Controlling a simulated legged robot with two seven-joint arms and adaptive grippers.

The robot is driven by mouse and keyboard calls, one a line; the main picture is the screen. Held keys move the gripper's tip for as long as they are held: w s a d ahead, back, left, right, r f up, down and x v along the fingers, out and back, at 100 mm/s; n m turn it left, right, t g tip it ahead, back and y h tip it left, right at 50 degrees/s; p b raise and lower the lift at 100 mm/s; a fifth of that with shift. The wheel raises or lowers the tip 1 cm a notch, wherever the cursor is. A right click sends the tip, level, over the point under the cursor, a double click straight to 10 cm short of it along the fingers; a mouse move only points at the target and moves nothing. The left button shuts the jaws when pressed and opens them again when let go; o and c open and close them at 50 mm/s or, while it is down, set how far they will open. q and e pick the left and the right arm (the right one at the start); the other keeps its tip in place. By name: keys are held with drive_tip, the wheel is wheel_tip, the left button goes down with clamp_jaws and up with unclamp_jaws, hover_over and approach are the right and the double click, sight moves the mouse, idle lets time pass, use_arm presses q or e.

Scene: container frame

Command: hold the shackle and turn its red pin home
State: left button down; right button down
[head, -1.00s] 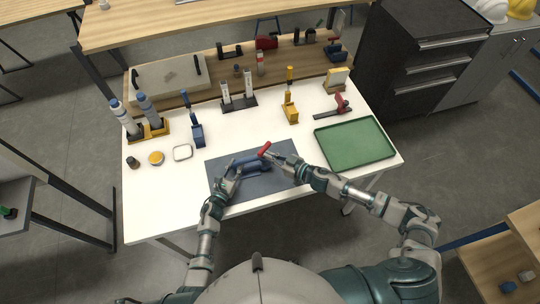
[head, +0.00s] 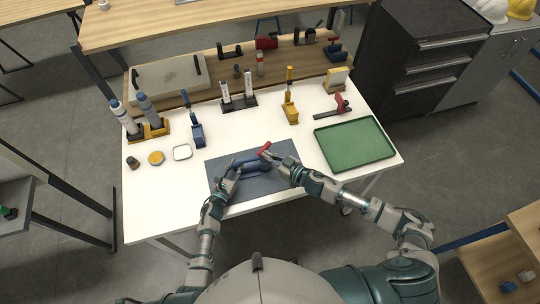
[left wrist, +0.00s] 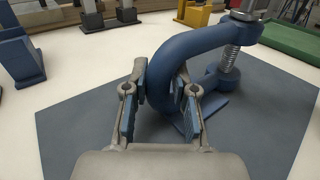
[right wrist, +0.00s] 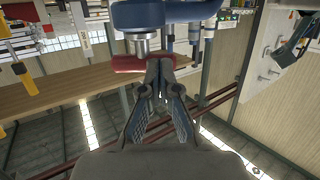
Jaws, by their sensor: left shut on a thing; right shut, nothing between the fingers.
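The silver threaded pin (left wrist: 232,57) shows there between the shackle's ends. The pin's red cross bar (head: 264,149) is at the shackle's right end in the head view. My right gripper (right wrist: 160,64) is shut and empty, its tips close beside the red bar (right wrist: 132,63) in the right wrist view. I cannot tell whether they touch it.
A green tray (head: 318,134) is on the table's right. A red-handled clamp (head: 342,103), a yellow-based tool (head: 290,112) and a blue tool (head: 197,134) stand behind the mat. Small round containers (head: 156,158) are at left.

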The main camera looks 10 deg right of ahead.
sight(260, 155)
drive_tip(key=shift+a+m, duration=0.1)
drive_tip(key=shift+m, duration=0.2)
drive_tip(key=a+m+t+h, duration=0.1)
drive_tip(key=m+h, duration=0.1)
drive_tip(key=a+m+t+h, duration=0.1)
drive_tip(key=h, duration=0.2)
drive_tip(key=m+t+h, duration=0.1)
drive_tip(key=m+h, duration=0.1)
drive_tip(key=shift+a+m+t+h, duration=0.3)
drive_tip(key=shift+a+t, duration=0.1)
drive_tip(key=shift+w+d, duration=0.1)
drive_tip(key=shift+d, duration=0.1)
drive_tip(key=shift+a, duration=0.1)
idle(0.7)
